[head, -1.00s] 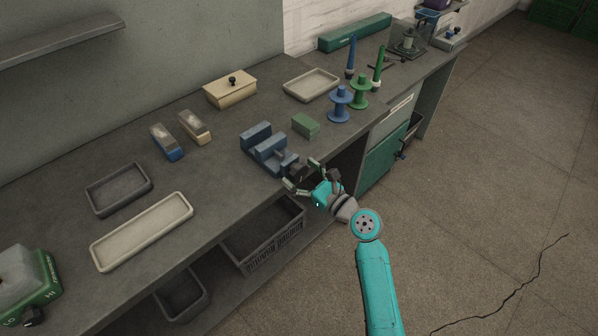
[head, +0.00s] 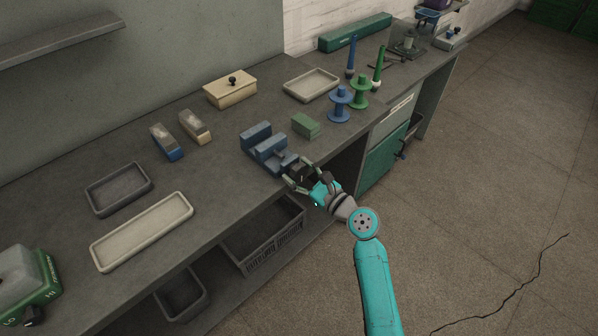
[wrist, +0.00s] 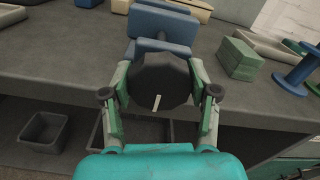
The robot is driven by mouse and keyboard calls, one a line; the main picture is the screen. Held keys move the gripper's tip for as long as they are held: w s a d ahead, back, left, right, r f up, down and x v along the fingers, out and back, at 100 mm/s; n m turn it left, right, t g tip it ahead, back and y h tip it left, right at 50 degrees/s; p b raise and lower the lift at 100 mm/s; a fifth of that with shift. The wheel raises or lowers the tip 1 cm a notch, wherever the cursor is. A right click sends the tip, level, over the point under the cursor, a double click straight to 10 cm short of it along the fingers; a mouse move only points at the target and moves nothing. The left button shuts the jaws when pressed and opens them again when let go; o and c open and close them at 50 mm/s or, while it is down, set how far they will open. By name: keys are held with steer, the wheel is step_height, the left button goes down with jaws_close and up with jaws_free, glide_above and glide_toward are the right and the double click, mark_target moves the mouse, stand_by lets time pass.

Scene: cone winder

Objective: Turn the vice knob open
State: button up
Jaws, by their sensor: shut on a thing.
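The blue vice (head: 266,149) sits at the front edge of the bench. In the wrist view the vice (wrist: 163,27) stands just beyond the knob. Its dark faceted knob (wrist: 160,80) faces me and has a pale line mark in its lower part, close to upright and leaning slightly right at the top. My gripper (head: 299,174) is at the knob, in front of the bench edge. In the wrist view my gripper (wrist: 160,87) has one finger on each side of the knob and is shut on it. The head view shows the knob mostly hidden by the fingers.
A green block (head: 305,125) stands right of the vice, with a blue spool (head: 340,104) and a green spool (head: 360,92) beyond. Trays, including a long cream tray (head: 142,231), lie to the left. A dark basket (head: 262,240) sits on the shelf below.

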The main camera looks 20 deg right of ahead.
steer(key=n, duration=0.2)
steer(key=shift+n, duration=0.4)
steer(key=o, duration=1.2)
steer(key=shift+c, duration=0.2)
steer(key=v, duration=1.2)
